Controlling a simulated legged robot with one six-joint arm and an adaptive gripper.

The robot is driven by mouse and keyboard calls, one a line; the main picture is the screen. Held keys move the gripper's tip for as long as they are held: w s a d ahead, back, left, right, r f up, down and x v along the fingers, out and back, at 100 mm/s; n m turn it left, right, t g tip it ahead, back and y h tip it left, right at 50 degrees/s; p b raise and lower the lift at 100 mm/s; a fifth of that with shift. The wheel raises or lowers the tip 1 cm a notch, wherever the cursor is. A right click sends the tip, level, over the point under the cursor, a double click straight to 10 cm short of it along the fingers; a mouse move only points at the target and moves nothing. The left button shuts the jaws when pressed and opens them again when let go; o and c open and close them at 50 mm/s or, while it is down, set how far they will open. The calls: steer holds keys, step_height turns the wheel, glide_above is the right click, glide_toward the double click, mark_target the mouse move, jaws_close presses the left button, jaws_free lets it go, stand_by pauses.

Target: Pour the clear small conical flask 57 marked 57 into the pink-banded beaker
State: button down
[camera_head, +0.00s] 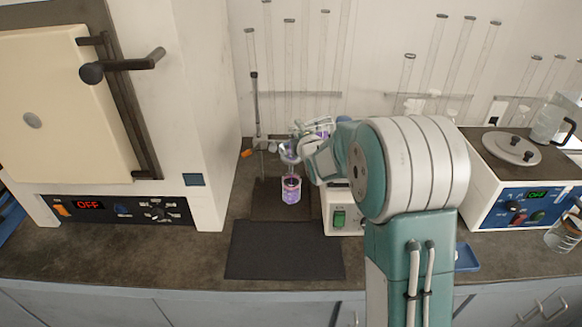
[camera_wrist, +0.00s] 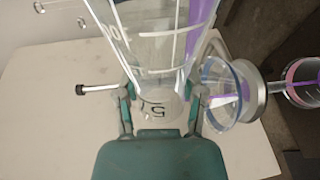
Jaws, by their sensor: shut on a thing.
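The pink-banded beaker (camera_head: 291,197) stands upright below the flask on a dark plate and contains purple liquid. Its pink band (camera_wrist: 304,68) also shows at the right of the wrist view. Whether liquid is flowing is too small to tell.
A dark mat (camera_head: 285,250) in front is clear. A large oven (camera_head: 90,110) stands left, a hotplate device (camera_head: 515,185) right.

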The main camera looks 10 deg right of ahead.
steer(key=shift+a+r+n, duration=0.1)
steer(key=shift+n, duration=0.3)
stand_by(1.1)
steer(key=m, duration=0.2)
steer(key=shift+d+f+m+y, duration=0.3)
steer(key=shift+f+m, duration=0.1)
